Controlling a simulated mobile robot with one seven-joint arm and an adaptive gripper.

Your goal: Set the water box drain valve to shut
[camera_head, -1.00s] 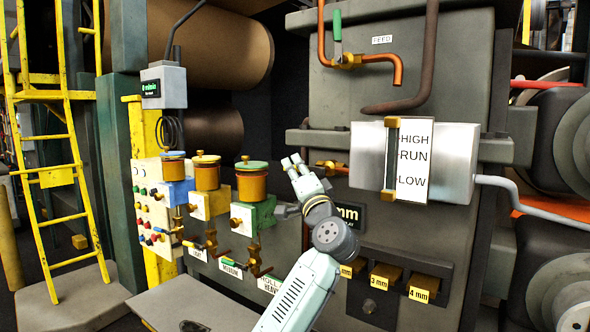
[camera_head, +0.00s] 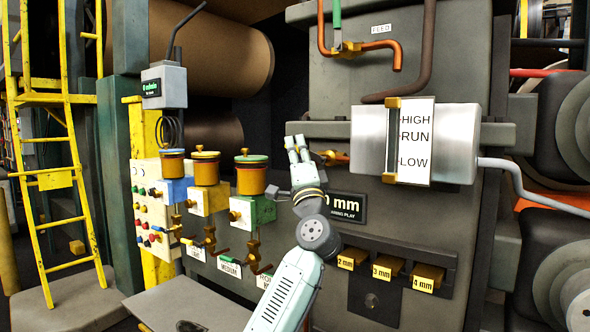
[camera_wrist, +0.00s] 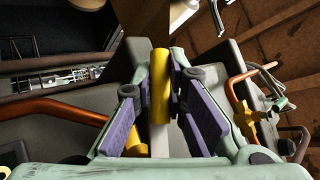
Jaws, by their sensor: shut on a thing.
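The water box (camera_head: 455,145) is a steel box with a sight gauge marked HIGH, RUN and LOW. An orange pipe with brass fittings, seemingly the drain valve (camera_head: 330,157), shows at its left side. My gripper (camera_head: 297,148) is just left of these fittings, fingers pointing up. In the wrist view, my gripper (camera_wrist: 163,85) is shut on a yellow-sleeved handle (camera_wrist: 161,92) on a flat grey lever, which runs down between the fingers. An orange pipe (camera_wrist: 55,107) and a brass piece (camera_wrist: 115,135) lie left of it. The handle cannot be made out in the head view.
The feed valve (camera_head: 345,48) with a green handle is above. Several lidded pots (camera_head: 252,175) with small valves stand left of my arm. Labelled brass blocks (camera_head: 388,268) sit in a rack below the box. A yellow ladder (camera_head: 50,150) is far left.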

